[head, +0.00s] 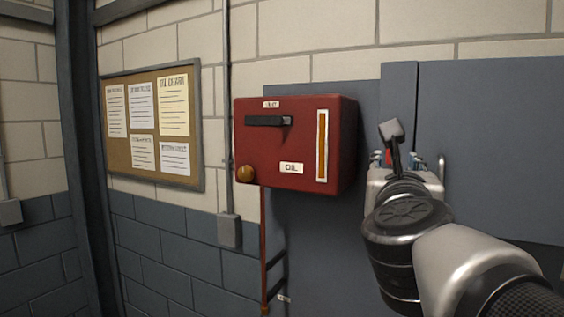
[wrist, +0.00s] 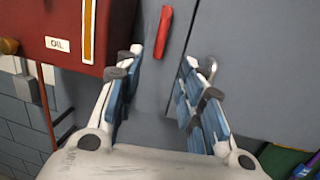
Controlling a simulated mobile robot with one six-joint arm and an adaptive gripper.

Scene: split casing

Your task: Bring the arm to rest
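My arm reaches in from the lower right in the head view, and my gripper (head: 402,160) is in front of the grey panels, right of the red oil box (head: 270,140). In the wrist view my gripper (wrist: 163,68) has its two blue-padded fingers spread apart, with nothing seen between them. A red bar (wrist: 163,32) shows beyond the fingertips against the grey panel, apart from both fingers. Its lower part in the head view is largely hidden by my gripper.
The oil box carries a black handle (head: 268,121), a sight gauge (head: 322,145) and a brass knob (head: 245,174). A pinboard (head: 153,171) hangs at left. A red pipe (head: 264,240) runs down below the box. Green (wrist: 280,160) and purple pieces show at the wrist view's lower right.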

